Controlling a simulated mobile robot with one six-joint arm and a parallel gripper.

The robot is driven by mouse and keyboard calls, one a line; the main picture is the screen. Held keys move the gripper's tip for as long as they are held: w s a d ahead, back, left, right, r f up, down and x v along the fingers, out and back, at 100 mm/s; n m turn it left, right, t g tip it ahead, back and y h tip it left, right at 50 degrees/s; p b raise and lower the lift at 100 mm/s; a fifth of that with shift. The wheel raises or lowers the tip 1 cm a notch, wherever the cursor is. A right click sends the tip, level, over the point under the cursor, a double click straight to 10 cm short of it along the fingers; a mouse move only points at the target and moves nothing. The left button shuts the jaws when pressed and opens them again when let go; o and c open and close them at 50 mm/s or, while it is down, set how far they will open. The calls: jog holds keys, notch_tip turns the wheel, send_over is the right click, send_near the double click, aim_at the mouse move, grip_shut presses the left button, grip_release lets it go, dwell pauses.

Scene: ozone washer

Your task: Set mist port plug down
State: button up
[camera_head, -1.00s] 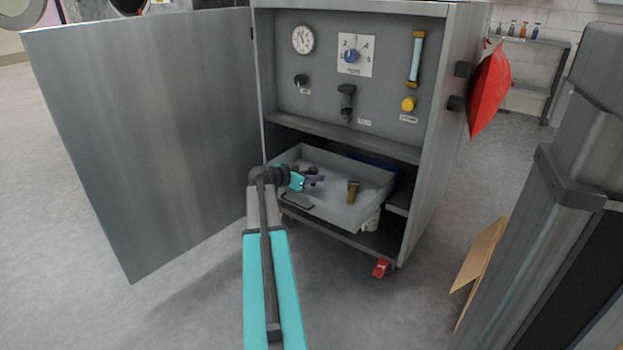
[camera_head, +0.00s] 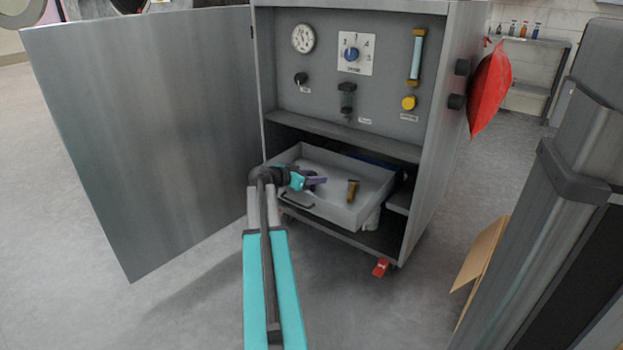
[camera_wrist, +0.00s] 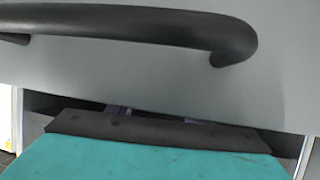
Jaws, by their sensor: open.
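My gripper (camera_head: 318,180) reaches over the front wall of a grey drawer (camera_head: 330,211) in the cabinet. It is open, and its purple-grey fingers point right, low inside the drawer. A small dark shape shows beside the fingers; I cannot tell whether it is a plug or part of the gripper. A brass-coloured cylinder (camera_head: 353,191) with a darker top stands in the drawer, to the right of the fingers and apart from them. I cannot tell which piece is the mist port plug. In the wrist view the drawer's black handle (camera_wrist: 150,27) fills the top, and the fingertips are mostly hidden.
The open cabinet door (camera_head: 150,140) stands left of my arm. A shelf (camera_head: 345,136) lies above the drawer, under a panel with a gauge (camera_head: 303,38), a dial (camera_head: 351,54) and a yellow knob (camera_head: 409,103). The drawer's right side has free floor.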

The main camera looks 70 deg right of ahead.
jog(key=shift+r, duration=0.2)
jog(key=shift+r+p, duration=0.4)
jog(key=shift+p, duration=0.2)
jog(key=shift+w+a+r, duration=0.1)
jog(key=shift+a+r, duration=0.15)
jog(key=shift+a, duration=0.05)
jog(key=p+v, duration=0.3)
jog(key=v, duration=0.8)
jog(key=shift+w+a+f+p, duration=0.1)
jog(key=shift+a+f+p, duration=0.05)
jog(key=shift+p, duration=0.2)
